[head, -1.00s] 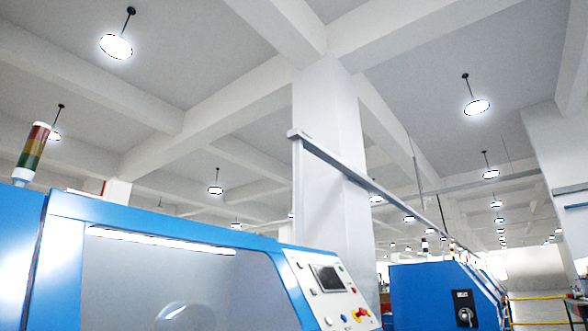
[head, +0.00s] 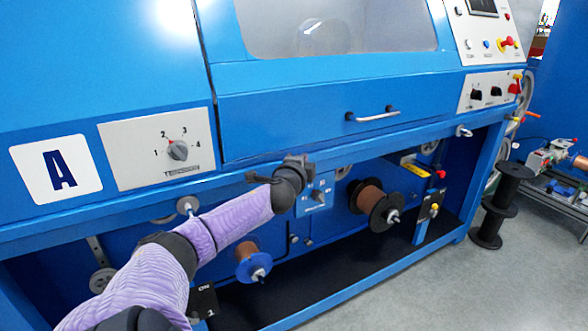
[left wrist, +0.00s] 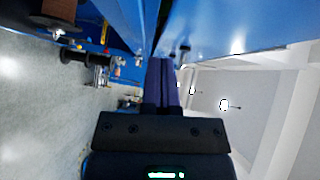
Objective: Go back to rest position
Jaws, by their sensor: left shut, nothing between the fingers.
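My left arm comes in from the lower left of the head view in a purple sleeve. It reaches up in front of the blue machine (head: 330,105), ending in a dark wrist near the lower edge of the machine's front; its fingertips are hard to make out there. In the left wrist view my left gripper (left wrist: 164,66) shows two dark purple fingers lying together, shut and empty. My right gripper is not in view.
The machine front has a tension dial (head: 177,150), a drawer handle (head: 372,115) and a control panel (head: 485,30). Copper spools (head: 370,197) sit in the open bay below. Black reels (head: 488,228) stand on the floor at right. Grey floor (head: 425,285) is clear at lower right.

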